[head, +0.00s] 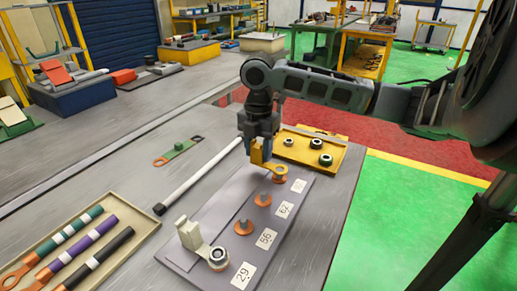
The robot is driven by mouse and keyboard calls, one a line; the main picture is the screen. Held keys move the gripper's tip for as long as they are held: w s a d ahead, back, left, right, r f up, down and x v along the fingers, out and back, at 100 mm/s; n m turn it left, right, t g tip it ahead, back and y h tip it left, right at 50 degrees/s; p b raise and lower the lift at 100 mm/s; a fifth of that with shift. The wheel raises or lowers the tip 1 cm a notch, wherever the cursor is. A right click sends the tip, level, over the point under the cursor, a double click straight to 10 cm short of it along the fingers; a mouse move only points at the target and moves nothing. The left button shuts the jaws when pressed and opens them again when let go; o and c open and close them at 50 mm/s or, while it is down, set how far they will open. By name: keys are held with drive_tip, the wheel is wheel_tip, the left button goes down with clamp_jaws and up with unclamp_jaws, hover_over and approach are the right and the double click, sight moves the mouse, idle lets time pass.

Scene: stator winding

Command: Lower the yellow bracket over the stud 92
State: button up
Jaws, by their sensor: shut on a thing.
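My gripper (256,142) is shut on the yellow bracket (264,159), which hangs below the fingers. The bracket's lower end is over or around the farthest stud (279,178) on the grey plate (212,207); I cannot tell whether it touches the stud's orange base. The label (298,186) beside this stud is too small to read surely. Two more studs with orange bases, a middle one (262,199) and a nearer one (243,227), stand bare in the row. A cream bracket (189,236) sits at the nearest stud, with a metal nut (218,257) there.
A yellow tray (335,166) with several nuts lies just behind the plate. A white rod (199,174) and a green piece with an orange end (178,152) lie left of it. A beige tray (143,234) holds coloured bars at the front left.

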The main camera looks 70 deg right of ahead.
drive_tip(key=shift+f, duration=0.15)
drive_tip(key=shift+f+b, duration=0.35)
drive_tip(key=shift+f+b, duration=0.4)
drive_tip(key=shift+f, duration=0.25)
idle(1.2)
drive_tip(key=o, duration=1.1)
drive_tip(key=shift+o, duration=0.2)
wheel_tip(320, 180, up, 7)
drive_tip(key=p, duration=0.5)
